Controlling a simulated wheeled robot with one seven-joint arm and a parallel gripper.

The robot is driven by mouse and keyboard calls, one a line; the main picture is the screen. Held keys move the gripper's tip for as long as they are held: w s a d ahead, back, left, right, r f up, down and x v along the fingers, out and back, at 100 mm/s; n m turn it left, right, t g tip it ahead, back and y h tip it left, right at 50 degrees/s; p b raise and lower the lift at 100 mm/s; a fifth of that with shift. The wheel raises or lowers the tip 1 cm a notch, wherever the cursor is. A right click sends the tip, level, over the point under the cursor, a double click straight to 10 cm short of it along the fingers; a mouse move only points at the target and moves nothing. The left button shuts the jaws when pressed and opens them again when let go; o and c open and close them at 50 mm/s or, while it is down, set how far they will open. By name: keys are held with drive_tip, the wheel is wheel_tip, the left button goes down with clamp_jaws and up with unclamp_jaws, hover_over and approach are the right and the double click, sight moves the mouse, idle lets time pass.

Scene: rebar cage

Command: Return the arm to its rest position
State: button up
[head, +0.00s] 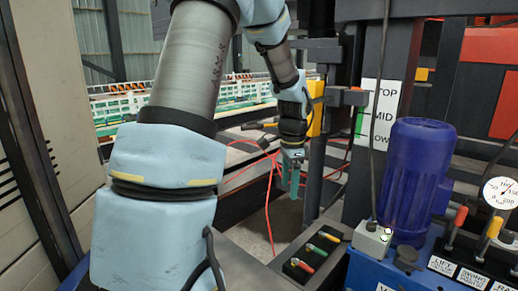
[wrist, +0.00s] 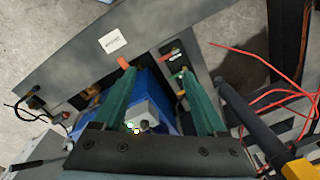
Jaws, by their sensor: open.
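My gripper (head: 290,187) hangs at the end of my bent arm, near the middle of the head view, fingers pointing down. Its two green fingers are apart, and nothing shows between their tips in the wrist view (wrist: 160,76). In the head view it is above and behind a dark tray (head: 288,265) with red, yellow and green handles, close to a dark upright post. I cannot tell the exact gap to the post. My large arm links cover much of the left and centre of the head view.
A blue motor (head: 415,180), a pressure gauge (head: 500,193), and red (head: 461,215) and yellow (head: 494,228) levers stand at right. Red cables (head: 262,146) hang behind my gripper. A grey cabinet (head: 45,100) stands left.

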drive_tip(key=s+a+n, duration=1.4)
drive_tip(key=a, duration=0.1)
wheel_tip(320, 180, up, 12)
drive_tip(key=p, duration=1.2)
drive_tip(key=shift+a+r+t, duration=0.2)
drive_tip(key=shift+r+t, duration=0.05)
drive_tip(key=shift+t, duration=0.15)
